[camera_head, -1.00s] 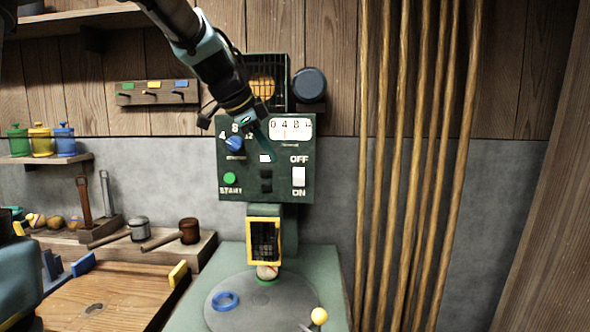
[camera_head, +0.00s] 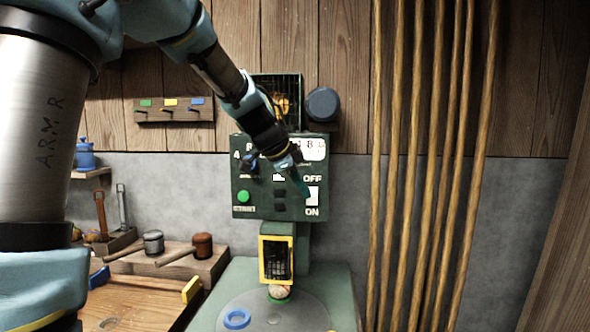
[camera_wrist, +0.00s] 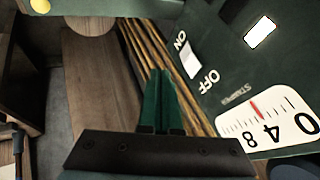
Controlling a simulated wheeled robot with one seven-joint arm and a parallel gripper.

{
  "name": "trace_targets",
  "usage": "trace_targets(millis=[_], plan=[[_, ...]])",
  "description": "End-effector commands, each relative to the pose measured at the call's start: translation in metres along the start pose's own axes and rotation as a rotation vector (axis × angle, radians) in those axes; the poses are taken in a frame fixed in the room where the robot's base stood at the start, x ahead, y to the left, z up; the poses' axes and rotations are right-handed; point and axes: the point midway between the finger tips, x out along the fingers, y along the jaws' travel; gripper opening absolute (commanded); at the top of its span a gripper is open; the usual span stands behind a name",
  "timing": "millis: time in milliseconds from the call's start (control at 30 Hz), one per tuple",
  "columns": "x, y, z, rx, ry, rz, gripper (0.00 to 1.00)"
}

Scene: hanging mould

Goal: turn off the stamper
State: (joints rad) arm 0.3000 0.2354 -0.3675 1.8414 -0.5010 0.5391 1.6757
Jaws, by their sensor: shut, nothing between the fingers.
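The stamper is a green machine with a dark green control panel (camera_head: 270,203) on the back wall. A white rocker switch (camera_head: 313,194) sits at the panel's right side, between the printed words OFF and ON. It also shows in the wrist view (camera_wrist: 192,59), to the right of my fingertips. A green START button (camera_head: 243,196) is at the panel's lower left. My gripper (camera_head: 306,192) is shut and empty, its thin green fingers just left of the switch in the head view. In the wrist view the fingertips (camera_wrist: 160,74) appear apart from the switch. My gripper partly hides the dial and scale.
A yellow-framed cage (camera_head: 276,260) hangs below the panel, above a round plate (camera_head: 285,318) bearing a blue ring (camera_head: 236,318). Several wooden poles (camera_head: 420,170) stand to the right.

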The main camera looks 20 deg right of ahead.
Motion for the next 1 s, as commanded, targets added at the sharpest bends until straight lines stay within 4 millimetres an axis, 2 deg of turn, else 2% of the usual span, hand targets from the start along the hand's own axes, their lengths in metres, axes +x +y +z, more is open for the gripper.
trace_targets(millis=[100,200,400,833,1000], plan=[[0.023,0.000,-0.002,-0.001,0.000,0.006,0.00],[0.026,-0.018,-0.004,0.000,0.000,0.000,0.00],[0.035,-0.034,-0.003,0.001,-0.001,0.000,0.00],[0.038,-0.037,-0.002,0.000,-0.001,0.000,0.00],[0.036,-0.044,-0.005,-0.015,-0.007,0.034,0.00]])
